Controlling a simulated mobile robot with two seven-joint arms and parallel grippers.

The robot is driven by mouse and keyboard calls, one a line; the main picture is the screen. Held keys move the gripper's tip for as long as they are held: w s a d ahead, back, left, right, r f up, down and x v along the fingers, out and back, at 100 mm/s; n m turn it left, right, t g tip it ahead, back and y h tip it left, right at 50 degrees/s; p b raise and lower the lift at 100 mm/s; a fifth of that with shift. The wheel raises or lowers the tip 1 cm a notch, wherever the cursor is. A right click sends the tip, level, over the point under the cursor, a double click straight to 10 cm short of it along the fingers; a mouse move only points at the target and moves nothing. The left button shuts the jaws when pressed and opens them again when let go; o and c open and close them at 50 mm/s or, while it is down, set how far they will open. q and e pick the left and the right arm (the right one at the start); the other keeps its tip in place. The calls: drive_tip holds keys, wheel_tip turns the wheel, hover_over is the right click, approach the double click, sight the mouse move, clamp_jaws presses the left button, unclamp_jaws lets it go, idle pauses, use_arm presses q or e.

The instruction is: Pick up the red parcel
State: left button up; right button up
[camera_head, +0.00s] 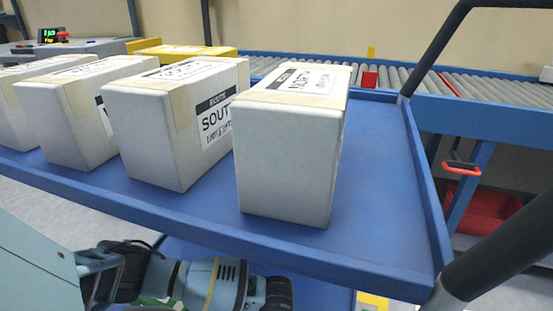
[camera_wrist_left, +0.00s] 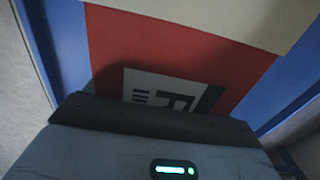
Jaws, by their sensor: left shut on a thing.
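The red parcel (camera_wrist_left: 190,55) fills much of the left wrist view, with a white printed label (camera_wrist_left: 165,90) facing up and a cream band at the upper right. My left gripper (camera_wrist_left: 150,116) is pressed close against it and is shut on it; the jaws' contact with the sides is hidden. In the head view my left arm reaches in low at the bottom left, beneath the upper shelf edge. The gripper and the red parcel cannot be made out there. My right gripper is not in view.
A blue shelf (camera_head: 375,205) carries several white parcels, the nearest (camera_head: 287,160) marked NORTH. Its right part is bare. A yellow parcel (camera_head: 190,50) stands behind. A roller conveyor (camera_head: 490,95) runs along the back; a red bin (camera_head: 485,208) sits below it.

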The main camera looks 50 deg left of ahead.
use_arm(q)
wheel_tip(320, 180, up, 9)
drive_tip(key=p, duration=0.5)
drive_tip(key=shift+r, duration=0.5)
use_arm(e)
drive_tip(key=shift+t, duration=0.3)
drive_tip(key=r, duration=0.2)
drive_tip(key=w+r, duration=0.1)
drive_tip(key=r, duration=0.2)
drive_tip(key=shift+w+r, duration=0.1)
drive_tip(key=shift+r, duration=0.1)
